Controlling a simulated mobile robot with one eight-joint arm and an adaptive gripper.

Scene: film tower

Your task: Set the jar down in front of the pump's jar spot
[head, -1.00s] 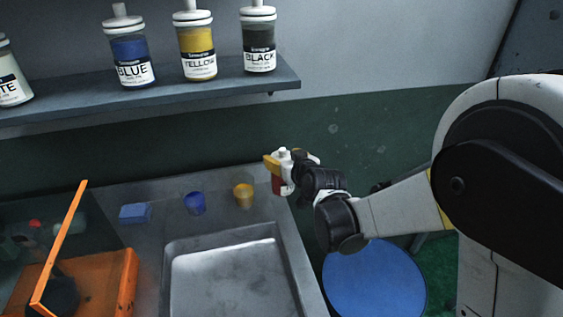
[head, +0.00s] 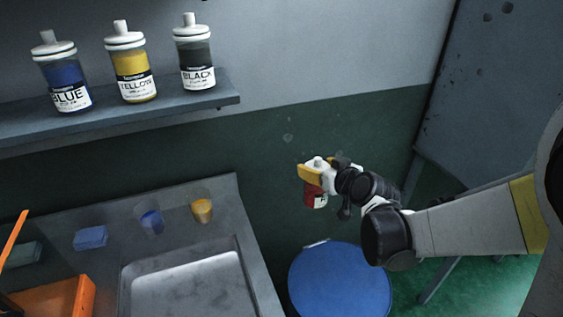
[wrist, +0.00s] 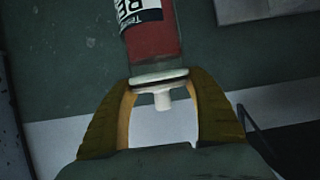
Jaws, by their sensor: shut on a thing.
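The jar (head: 315,197) holds red contents and has a white lid with a knob. My gripper (head: 318,172) is shut on it near the lid and holds it in the air, right of the metal counter. In the wrist view the jar (wrist: 152,42) hangs between the two yellow fingers (wrist: 160,100), its label partly cut off at the top; the visible letters are upside down. The pump and its jar spot cannot be made out in these frames.
A shelf (head: 120,118) carries blue, yellow and black jars. The counter has a sink tray (head: 200,285), a blue block (head: 90,238), and cups with blue (head: 151,222) and yellow (head: 202,210) contents. A round blue top (head: 340,285) stands below the jar. An orange frame (head: 60,298) is at lower left.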

